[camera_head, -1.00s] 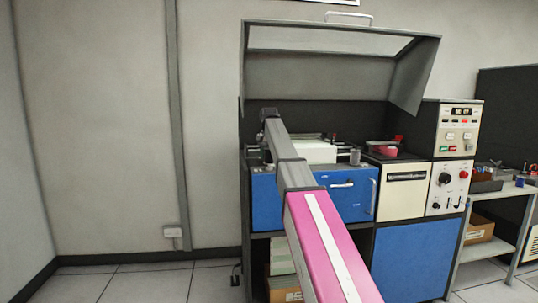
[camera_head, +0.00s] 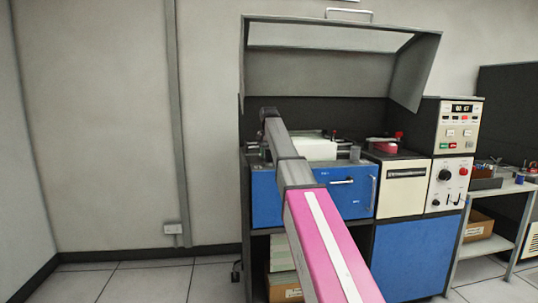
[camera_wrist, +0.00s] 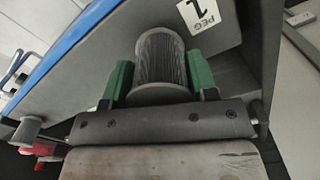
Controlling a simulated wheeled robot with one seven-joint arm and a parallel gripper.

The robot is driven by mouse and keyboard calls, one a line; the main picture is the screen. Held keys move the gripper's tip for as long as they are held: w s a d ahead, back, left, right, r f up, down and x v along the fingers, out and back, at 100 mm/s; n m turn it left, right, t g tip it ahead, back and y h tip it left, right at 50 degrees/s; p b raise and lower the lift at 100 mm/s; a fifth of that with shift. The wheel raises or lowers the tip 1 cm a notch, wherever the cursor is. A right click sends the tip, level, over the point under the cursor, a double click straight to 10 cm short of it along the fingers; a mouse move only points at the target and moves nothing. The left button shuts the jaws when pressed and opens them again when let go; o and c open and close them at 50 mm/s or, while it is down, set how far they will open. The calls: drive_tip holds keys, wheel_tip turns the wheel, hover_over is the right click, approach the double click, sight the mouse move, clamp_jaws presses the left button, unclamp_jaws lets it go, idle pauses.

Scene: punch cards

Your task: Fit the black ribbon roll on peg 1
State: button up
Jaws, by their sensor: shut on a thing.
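In the wrist view, my gripper (camera_wrist: 159,82) is shut on a dark grey, ribbed roll (camera_wrist: 160,55), with a green finger pad on each side. The roll looks like the black ribbon roll. A white label reading "PEG 1" (camera_wrist: 200,17), turned over in the picture, is on the grey surface just beside the roll. The peg itself does not show, so I cannot tell whether the roll is around it. In the head view, my arm reaches over the blue-fronted machine (camera_head: 340,200), and my gripper and the roll are hidden.
The machine's grey hood (camera_head: 335,75) stands open above. A white block (camera_head: 317,150), a small grey cylinder (camera_head: 355,153) and a red part (camera_head: 384,147) are on the machine top. A control panel (camera_head: 458,128) and a shelf (camera_head: 500,200) stand to the right. The floor at left is clear.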

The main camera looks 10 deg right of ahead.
drive_tip(key=shift+f, duration=0.55)
drive_tip(key=o, duration=1.1)
